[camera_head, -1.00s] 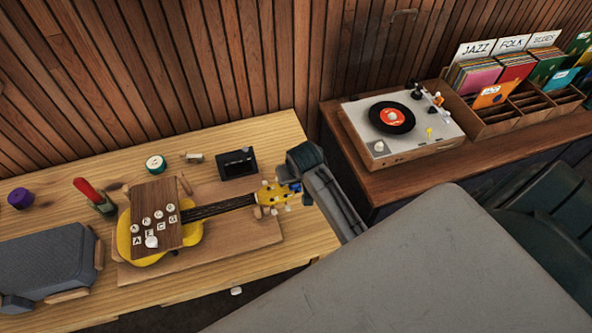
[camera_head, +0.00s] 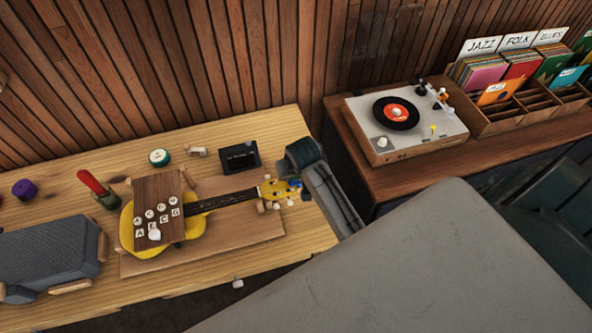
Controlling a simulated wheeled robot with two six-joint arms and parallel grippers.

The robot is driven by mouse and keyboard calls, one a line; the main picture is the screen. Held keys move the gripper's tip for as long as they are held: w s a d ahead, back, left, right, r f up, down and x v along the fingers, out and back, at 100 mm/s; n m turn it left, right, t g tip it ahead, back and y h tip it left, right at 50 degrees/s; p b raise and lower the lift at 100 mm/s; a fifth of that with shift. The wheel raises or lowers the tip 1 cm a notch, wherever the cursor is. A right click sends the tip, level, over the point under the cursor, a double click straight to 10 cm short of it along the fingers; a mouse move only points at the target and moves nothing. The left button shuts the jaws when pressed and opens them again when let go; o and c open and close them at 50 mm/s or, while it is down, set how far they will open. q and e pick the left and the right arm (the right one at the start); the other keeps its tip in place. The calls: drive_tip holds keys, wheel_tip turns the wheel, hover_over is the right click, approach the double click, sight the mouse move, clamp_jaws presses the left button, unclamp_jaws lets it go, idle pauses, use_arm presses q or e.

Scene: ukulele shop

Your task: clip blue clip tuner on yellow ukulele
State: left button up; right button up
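The yellow ukulele (camera_head: 195,226) lies on a wooden board on the table, neck pointing right. A wooden block with several lettered knobs covers part of its body. Its yellow headstock (camera_head: 272,190) has pale tuning pegs. A small blue piece, seemingly the blue clip tuner (camera_head: 295,184), is at the headstock's right end, right by my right gripper (camera_head: 299,177). The gripper comes in from the right. Its fingertips are too small and hidden to tell whether they grip the tuner, or whether the tuner is clipped on. My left gripper is not in view.
Behind the ukulele are a black device (camera_head: 240,157) and a round green-and-white tin (camera_head: 159,157). A red-handled tool (camera_head: 93,183), a purple item (camera_head: 25,188) and a grey box (camera_head: 48,253) are to the left. A record player (camera_head: 405,128) stands on the right counter.

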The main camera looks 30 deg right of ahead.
idle(0.4)
drive_tip(key=o, duration=1.1)
drive_tip(key=shift+c, duration=0.2)
drive_tip(key=shift+r, duration=0.1)
drive_tip(key=b+v, duration=0.2)
drive_tip(key=v, duration=0.8)
drive_tip(key=shift+s+r+b, duration=0.2)
drive_tip(key=shift+r+b, duration=0.1)
drive_tip(key=shift+b, duration=0.1)
